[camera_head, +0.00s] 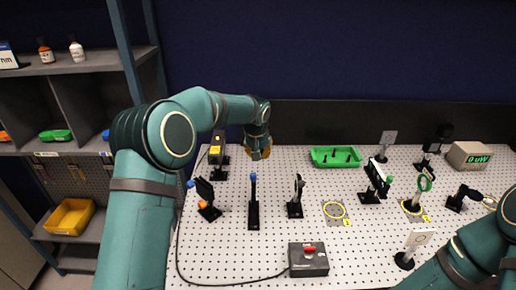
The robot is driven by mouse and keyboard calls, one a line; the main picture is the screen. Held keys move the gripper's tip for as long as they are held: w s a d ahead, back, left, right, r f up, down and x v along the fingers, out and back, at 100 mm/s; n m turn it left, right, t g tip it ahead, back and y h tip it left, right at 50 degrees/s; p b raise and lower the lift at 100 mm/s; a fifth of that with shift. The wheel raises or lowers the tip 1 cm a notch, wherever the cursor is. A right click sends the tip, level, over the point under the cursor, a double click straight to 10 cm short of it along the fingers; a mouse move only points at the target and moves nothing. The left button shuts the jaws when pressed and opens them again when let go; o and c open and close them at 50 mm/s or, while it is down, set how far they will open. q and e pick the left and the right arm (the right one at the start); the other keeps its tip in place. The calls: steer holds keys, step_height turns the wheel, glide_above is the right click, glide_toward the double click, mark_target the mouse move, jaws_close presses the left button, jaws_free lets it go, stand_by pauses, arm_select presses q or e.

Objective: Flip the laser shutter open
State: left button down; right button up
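My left arm reaches in from the left over the board, and its gripper (258,152) hangs over the back left, pointing down. Its fingers are too small and dark to tell open from shut. A black box with yellow labels (215,150), perhaps the laser, stands left of the gripper. In front of it is a tilted black plate with a blue knob and orange part (205,194). A slim black post with a blue tip (253,200) stands to its right. Which of these is the shutter, I cannot tell for certain. My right arm shows at the lower right; its gripper is not in view.
The white perforated board (290,180) carries a green tray (336,157), a grey box with a red switch (308,259), a meter (468,154) and several optic mounts. A cable runs along the front left. Shelves (75,62) stand at the left.

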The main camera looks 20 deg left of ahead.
arm_select(q)
steer(key=shift+s+d+f, duration=0.1)
steer(key=shift+s+f, duration=0.25)
steer(key=shift+f, duration=0.45)
steer(key=shift+s+a+f, duration=0.1)
steer(key=shift+s+f, duration=0.3)
steer(key=shift+f, duration=0.4)
steer(key=shift+s+d+f, duration=0.1)
steer(key=shift+s+f, duration=0.25)
steer(key=shift+f, duration=0.45)
arm_select(e)
steer(key=shift+r, duration=0.25)
